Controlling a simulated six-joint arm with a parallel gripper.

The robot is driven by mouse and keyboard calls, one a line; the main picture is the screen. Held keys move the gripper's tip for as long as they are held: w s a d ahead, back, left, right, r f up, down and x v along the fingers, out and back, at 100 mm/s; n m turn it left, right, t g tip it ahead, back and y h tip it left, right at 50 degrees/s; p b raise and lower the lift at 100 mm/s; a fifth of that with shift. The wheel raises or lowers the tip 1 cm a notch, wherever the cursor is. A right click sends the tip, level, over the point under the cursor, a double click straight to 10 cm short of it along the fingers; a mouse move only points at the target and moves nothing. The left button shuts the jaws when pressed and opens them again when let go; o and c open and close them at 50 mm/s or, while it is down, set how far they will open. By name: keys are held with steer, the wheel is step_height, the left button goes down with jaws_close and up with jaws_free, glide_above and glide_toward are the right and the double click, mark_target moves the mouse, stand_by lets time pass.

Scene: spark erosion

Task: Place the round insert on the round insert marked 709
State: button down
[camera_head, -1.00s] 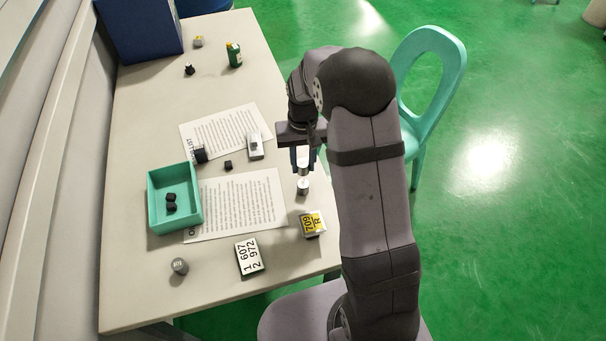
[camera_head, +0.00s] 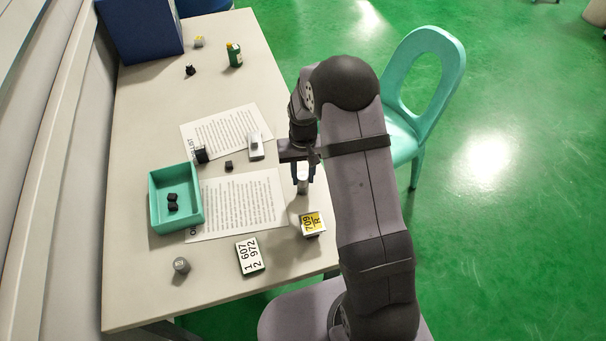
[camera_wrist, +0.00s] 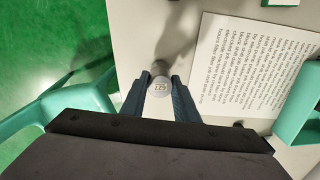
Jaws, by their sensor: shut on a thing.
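A small light-grey round insert (camera_head: 302,187) is upright between the fingers of my gripper (camera_head: 302,178), at the table's right side. In the wrist view it (camera_wrist: 160,87) sits between the two fingertips (camera_wrist: 160,92), its top facing the camera with a small printed number that looks like 627. My gripper is shut on it; I cannot tell whether its base touches the table. A short grey round insert (camera_head: 181,265) stands at the front left; its marking is too small to read. A block with a yellow and white label reading 709 R (camera_head: 313,223) is just in front of my gripper.
A white card reading 1607 2972 (camera_head: 250,256) lies between the grey insert and the labelled block. A teal tray (camera_head: 199,209) with dark pieces, printed sheets (camera_head: 244,205) and a silver block (camera_head: 255,150) lie left of my gripper. A teal chair (camera_head: 448,60) stands right.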

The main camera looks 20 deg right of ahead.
mark_target(303, 175)
steer(key=shift+f, duration=0.2)
steer(key=c, duration=1.4)
jaws_free()
steer(key=shift+r, duration=0.15)
step_height(303, 175, up, 12)
steer(key=b, duration=0.3)
steer(key=shift+n, duration=0.9)
steer(key=s+a, duration=0.1)
steer(key=s, duration=0.6)
steer(key=s+a+f, duration=0.1)
steer(key=s, duration=0.6)
steer(key=s+a+f, duration=0.1)
steer(key=s, duration=0.7)
steer(key=shift+s, duration=0.1)
steer(key=shift+p, duration=0.35)
